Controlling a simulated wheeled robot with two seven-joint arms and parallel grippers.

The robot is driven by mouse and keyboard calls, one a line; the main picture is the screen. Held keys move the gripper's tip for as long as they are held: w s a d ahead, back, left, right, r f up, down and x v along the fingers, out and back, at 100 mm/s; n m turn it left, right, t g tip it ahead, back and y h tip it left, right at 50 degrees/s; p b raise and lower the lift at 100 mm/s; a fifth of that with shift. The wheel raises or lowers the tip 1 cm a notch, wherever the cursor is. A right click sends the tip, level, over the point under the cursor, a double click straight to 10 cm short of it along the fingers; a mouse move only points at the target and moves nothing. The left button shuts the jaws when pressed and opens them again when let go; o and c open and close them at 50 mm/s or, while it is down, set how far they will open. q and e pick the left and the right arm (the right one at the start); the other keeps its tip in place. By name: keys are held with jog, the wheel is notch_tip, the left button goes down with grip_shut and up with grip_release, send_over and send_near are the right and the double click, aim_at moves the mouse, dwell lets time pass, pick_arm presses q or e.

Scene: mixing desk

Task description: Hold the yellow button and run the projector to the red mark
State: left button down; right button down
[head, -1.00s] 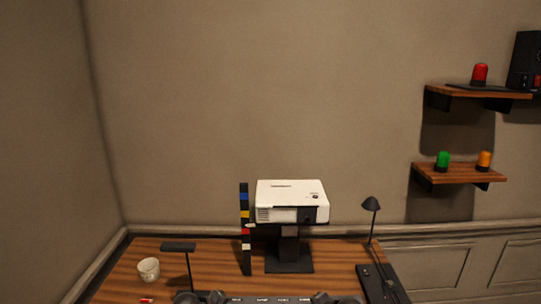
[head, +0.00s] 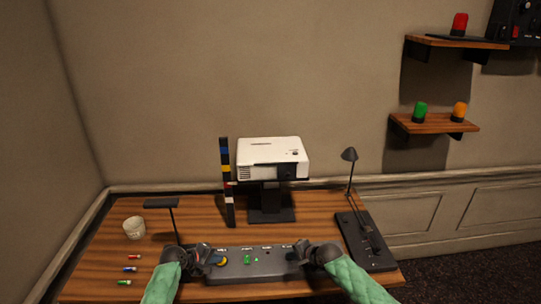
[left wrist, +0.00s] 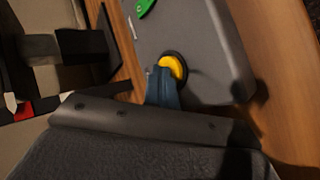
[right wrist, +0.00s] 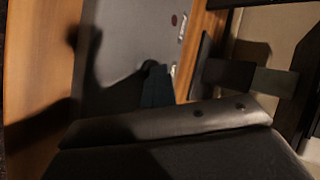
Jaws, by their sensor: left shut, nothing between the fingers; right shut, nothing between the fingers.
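The white projector (head: 272,156) sits on a dark stand behind the control panel (head: 262,268). Beside it stands a dark upright post with blue, yellow, red and white bands; the red mark (head: 228,186) is below the yellow band. A small pale pointer lies close to the red mark; I cannot tell if they line up exactly. My left gripper (head: 211,261) is shut and empty at the yellow button (head: 223,261). In the left wrist view its tips (left wrist: 162,80) overlap the yellow button (left wrist: 175,67); contact is unclear. My right gripper (head: 297,254) is shut and empty over the panel's right end, hiding what lies beneath.
A white cup (head: 134,228), a small dark stand (head: 160,203) and several small coloured items are at left. A black lamp (head: 350,156) stands at right. Shelves (head: 434,123) on the wall hold green, orange and red lights.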

dwell(0.4)
jog(key=shift+r, duration=0.55)
pick_arm(q)
jog(key=shift+r, duration=0.15)
pick_arm(e)
jog(key=shift+r, duration=0.25)
pick_arm(q)
jog(key=shift+r, duration=0.45)
pick_arm(e)
jog(key=shift+r, duration=0.4)
